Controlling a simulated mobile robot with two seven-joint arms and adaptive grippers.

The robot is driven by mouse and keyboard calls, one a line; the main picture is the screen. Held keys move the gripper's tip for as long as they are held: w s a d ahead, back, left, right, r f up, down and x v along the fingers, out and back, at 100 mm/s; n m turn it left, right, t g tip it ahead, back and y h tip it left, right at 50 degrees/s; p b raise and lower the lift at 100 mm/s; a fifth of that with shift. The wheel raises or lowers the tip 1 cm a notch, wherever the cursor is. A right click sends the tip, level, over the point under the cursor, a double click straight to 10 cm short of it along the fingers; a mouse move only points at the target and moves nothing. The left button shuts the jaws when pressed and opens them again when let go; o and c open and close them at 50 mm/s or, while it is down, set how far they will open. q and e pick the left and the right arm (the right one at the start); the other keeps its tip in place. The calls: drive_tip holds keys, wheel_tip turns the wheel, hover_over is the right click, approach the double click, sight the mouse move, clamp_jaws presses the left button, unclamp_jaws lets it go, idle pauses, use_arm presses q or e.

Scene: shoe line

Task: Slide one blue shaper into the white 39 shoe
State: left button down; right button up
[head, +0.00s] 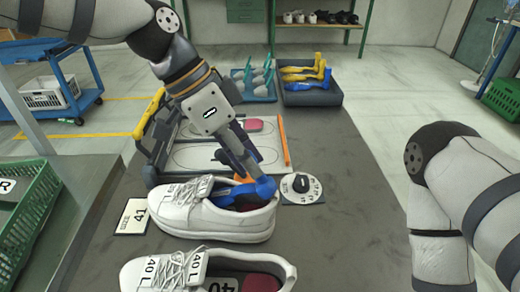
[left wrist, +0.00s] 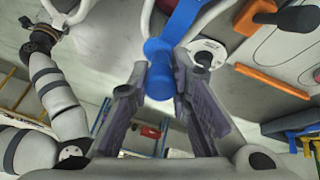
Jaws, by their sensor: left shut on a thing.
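My left gripper (head: 254,176) is shut on the rounded end of a blue shaper (head: 265,188). In the left wrist view its two fingers (left wrist: 164,82) close on the blue end (left wrist: 158,84). The shaper's front part lies inside the opening of a white laced shoe (head: 235,227), and its held end is at the heel collar. The shoe's size marking is not readable; a card reading 41 (head: 132,217) lies beside its toe. A second white shoe tagged 40 L (head: 140,275) is nearer. No shoe marked 39 is readable. My right arm shows at the right; its fingers are out of sight.
A round white dial (head: 302,188) lies by the heel. Behind are a white outlined board (head: 185,157) and an orange bar (head: 284,143). A dark tray (head: 314,98) holds yellow and blue shapers; a teal tray (head: 262,97) holds grey ones. The table's right side is clear.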

use_arm(q)
drive_tip(key=shift+s+d+f+y, duration=0.1)
drive_tip(key=shift+d+f+y, duration=0.05)
drive_tip(key=shift+f+y, duration=0.4)
drive_tip(key=shift+d+f+y+p, duration=0.3)
drive_tip(key=shift+f+y, duration=0.25)
drive_tip(key=shift+f, duration=0.15)
drive_tip(key=shift+f+t+y, duration=0.3)
drive_tip(key=shift+f+y, duration=0.1)
drive_tip(key=shift+f, duration=0.25)
use_arm(e)
drive_tip(key=shift+w+r, duration=0.5)
drive_tip(key=shift+w, duration=0.05)
use_arm(q)
drive_tip(key=c, duration=1.4)
unclamp_jaws()
drive_tip(key=shift+r, duration=0.15)
use_arm(e)
drive_tip(key=shift+t, duration=0.3)
